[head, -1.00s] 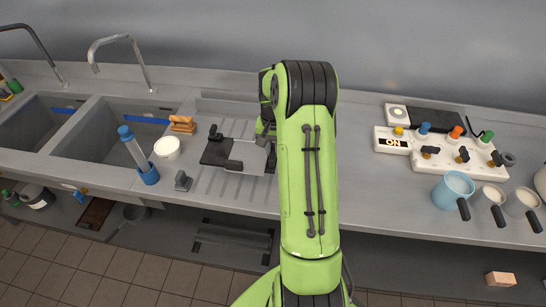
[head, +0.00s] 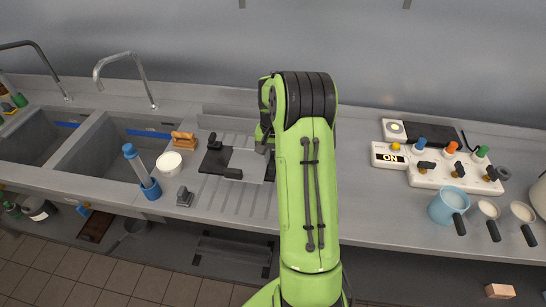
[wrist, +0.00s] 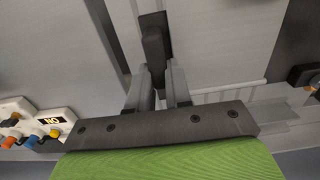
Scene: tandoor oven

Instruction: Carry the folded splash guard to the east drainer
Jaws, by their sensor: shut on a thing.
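What looks like the folded splash guard, a flat grey panel (head: 247,166) with black parts at its left, shows at the left of my arm in the head view. It is over the ribbed drainer (head: 205,198) right of the sinks; I cannot tell whether it touches. My gripper (wrist: 156,85) is shut on a dark bar-like piece (wrist: 155,42) in the wrist view, seemingly the guard's handle. In the head view my gripper is mostly hidden by my arm, at the panel's right edge.
Left of the panel stand a white bowl (head: 170,164), a blue-handled brush in a holder (head: 151,190), a small grey item (head: 184,197) and a wooden brush (head: 184,140). Two sinks (head: 110,145) lie further left.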

